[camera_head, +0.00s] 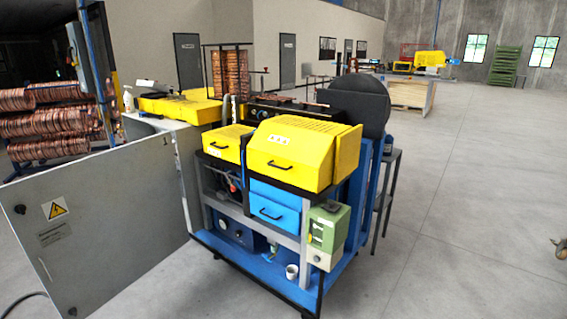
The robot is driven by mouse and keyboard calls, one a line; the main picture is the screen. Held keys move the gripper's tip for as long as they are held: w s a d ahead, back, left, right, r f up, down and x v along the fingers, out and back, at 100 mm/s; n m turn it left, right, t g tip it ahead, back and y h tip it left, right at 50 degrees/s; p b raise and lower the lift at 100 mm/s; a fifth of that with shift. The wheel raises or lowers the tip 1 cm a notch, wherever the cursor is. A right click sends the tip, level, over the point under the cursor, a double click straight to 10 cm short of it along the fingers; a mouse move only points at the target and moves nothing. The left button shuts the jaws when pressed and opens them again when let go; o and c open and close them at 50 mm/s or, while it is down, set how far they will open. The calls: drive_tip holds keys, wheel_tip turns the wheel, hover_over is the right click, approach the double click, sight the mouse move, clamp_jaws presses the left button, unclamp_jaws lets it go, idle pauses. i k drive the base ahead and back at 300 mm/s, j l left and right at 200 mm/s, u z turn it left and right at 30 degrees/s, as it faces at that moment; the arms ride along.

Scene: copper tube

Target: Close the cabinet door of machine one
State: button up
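A large grey cabinet door (105,225) with a yellow warning triangle stands wide open at the left of the head view. It swings out from the left side of the machine (260,215), which has yellow covers and a blue frame. Its hinge side seems to be the right edge, next to the machine's grey cabinet body. A small dark round knob or lock shows near the door's upper left corner. The inside of the cabinet is hidden behind the door. I cannot tell from the picture whether this is machine one.
Racks of copper coils (50,120) stand behind the door at left. A dark cable (22,300) lies on the floor at lower left. A grey side table (388,185) stands right of the machine. The floor (470,220) at right is mostly clear.

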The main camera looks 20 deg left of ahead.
sight(91, 226)
drive_tip(key=i+j+u, duration=0.15)
drive_tip(key=u, duration=0.25)
drive_tip(key=i+u, duration=0.6)
drive_tip(key=u, duration=0.25)
drive_tip(key=i+l+u, duration=0.15)
drive_tip(key=u, duration=0.3)
drive_tip(key=i+j+u, duration=0.1)
drive_tip(key=i+u, duration=0.35)
drive_tip(key=i, duration=0.25)
drive_tip(key=i+j+z, duration=0.5)
drive_tip(key=j+z, duration=0.3)
drive_tip(key=i+z, duration=0.1)
drive_tip(key=i, duration=0.25)
drive_tip(key=i+l, duration=0.55)
drive_tip(key=i+z, duration=0.05)
drive_tip(key=i, duration=0.05)
